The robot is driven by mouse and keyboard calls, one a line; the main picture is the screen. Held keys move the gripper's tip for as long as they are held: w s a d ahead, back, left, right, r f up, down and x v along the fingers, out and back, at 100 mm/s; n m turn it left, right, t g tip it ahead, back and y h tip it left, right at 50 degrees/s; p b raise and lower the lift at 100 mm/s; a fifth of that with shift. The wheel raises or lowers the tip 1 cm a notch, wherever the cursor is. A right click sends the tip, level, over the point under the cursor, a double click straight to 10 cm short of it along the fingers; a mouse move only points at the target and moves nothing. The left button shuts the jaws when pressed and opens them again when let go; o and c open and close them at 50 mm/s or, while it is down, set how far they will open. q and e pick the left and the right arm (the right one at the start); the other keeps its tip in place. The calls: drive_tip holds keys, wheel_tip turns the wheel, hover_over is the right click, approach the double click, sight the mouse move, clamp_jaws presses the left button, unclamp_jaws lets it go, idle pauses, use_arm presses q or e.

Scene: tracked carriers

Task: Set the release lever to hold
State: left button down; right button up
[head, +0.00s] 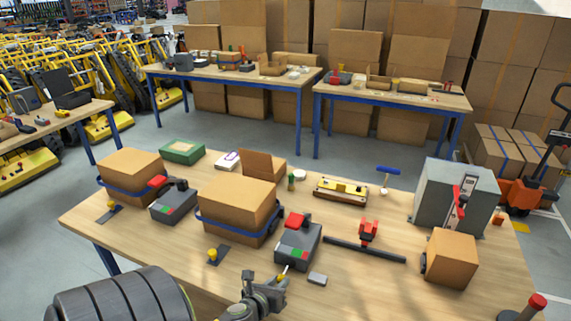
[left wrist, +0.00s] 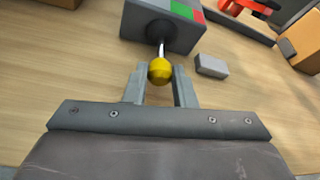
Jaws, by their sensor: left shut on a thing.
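The release lever is a thin metal rod with a yellow ball knob (left wrist: 160,70) in the left wrist view. It comes out of a dark socket on the near face of a grey box (head: 292,247), which also shows in the left wrist view (left wrist: 140,22). Green and red patches mark the box beside the lever. My left gripper (head: 284,282) is at the front of the box. In the left wrist view its fingertips (left wrist: 159,76) are shut on the knob, one on each side. In the head view the knob is hidden. My right gripper is out of view.
A small grey block (head: 317,279) lies right of the lever. A strapped carton (head: 237,205) stands left of the box, and a red clamp (head: 369,231) on a dark bar lies to the right. A second, similar grey box (head: 172,206) stands farther left.

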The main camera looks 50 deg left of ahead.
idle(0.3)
use_arm(q)
drive_tip(key=c, duration=1.2)
unclamp_jaws()
drive_tip(key=b+v, duration=0.1)
drive_tip(key=v, duration=1.6)
drive_tip(key=shift+s+b, duration=0.15)
drive_tip(key=shift+b, duration=0.25)
drive_tip(key=shift+d, duration=0.1)
